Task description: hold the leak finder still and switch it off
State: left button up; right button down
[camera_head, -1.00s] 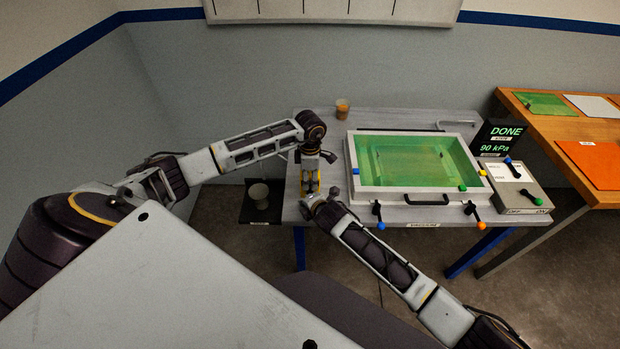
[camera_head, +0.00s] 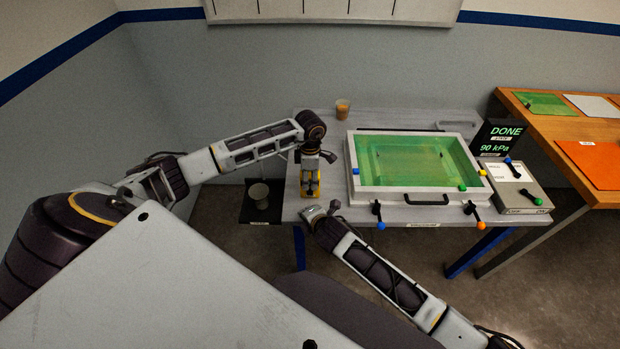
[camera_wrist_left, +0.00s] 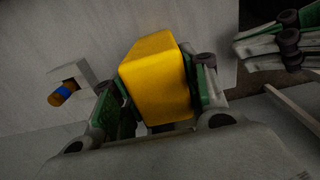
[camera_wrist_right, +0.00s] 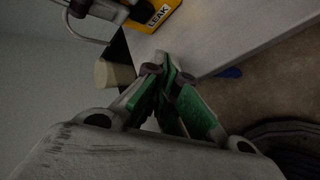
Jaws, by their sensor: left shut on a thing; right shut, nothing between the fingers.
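The leak finder is a yellow box (camera_head: 304,190) at the front left of the grey table. In the left wrist view its plain yellow body (camera_wrist_left: 158,80) sits between my left fingers (camera_wrist_left: 160,92), which are shut on it. From above, my left gripper (camera_head: 310,178) hides much of it. In the right wrist view a black "LEAK" label shows on the yellow body (camera_wrist_right: 150,24).
A framed green bath (camera_head: 415,197) with valve handles along its front fills the table's middle. A display (camera_head: 500,138) reads DONE, 90 kPa, beside a control box (camera_head: 520,190).

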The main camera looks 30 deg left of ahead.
dwell(0.3)
pick_arm(q)
jog(key=o, duration=1.2)
jog(key=shift+r, duration=0.1)
jog(key=shift+r, duration=5.85)
